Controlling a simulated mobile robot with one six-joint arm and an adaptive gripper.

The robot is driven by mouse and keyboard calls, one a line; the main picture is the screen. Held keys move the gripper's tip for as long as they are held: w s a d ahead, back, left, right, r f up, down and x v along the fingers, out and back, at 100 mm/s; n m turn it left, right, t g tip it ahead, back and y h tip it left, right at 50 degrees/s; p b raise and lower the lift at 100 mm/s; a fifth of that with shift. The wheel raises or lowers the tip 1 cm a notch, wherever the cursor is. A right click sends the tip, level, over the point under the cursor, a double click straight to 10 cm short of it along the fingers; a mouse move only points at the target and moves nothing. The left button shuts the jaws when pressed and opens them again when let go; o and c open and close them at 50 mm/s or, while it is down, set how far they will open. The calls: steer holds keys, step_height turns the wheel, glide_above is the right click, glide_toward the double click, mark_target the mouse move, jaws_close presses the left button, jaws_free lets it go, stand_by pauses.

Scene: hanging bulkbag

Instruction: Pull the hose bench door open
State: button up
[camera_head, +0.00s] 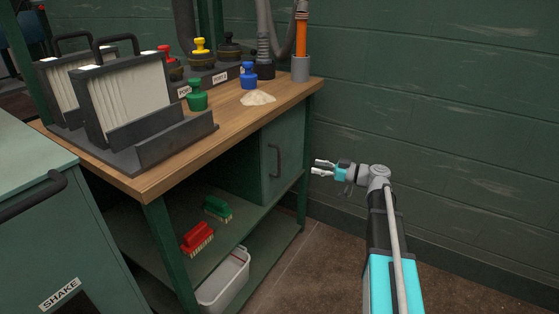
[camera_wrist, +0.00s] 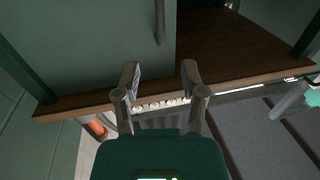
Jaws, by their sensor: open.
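The hose bench door (camera_head: 284,150) is a green panel under the right end of the wooden bench top. It looks closed in the head view. Its dark upright bar handle (camera_head: 276,161) is on the front. My gripper (camera_head: 316,167) is open and empty, to the right of the door and apart from the handle. In the wrist view, the door (camera_wrist: 100,45) fills the upper left and the handle (camera_wrist: 160,22) shows at the top, beyond the spread fingertips (camera_wrist: 160,72). Nothing is between the fingers.
The wooden bench top (camera_head: 150,178) carries filter panels (camera_head: 130,95), a green knob (camera_head: 197,97), a blue knob (camera_head: 248,76), pale powder (camera_head: 257,98) and an orange tool (camera_head: 301,38). Brushes (camera_head: 197,237) and a white bin (camera_head: 224,278) are below. The floor (camera_head: 320,265) before the door is clear.

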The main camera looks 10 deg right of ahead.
glide_above(279, 176)
steer(key=shift+w+d, duration=0.1)
steer(key=shift+w, duration=0.25)
stand_by(0.5)
steer(key=shift+c, duration=0.2)
jaws_close()
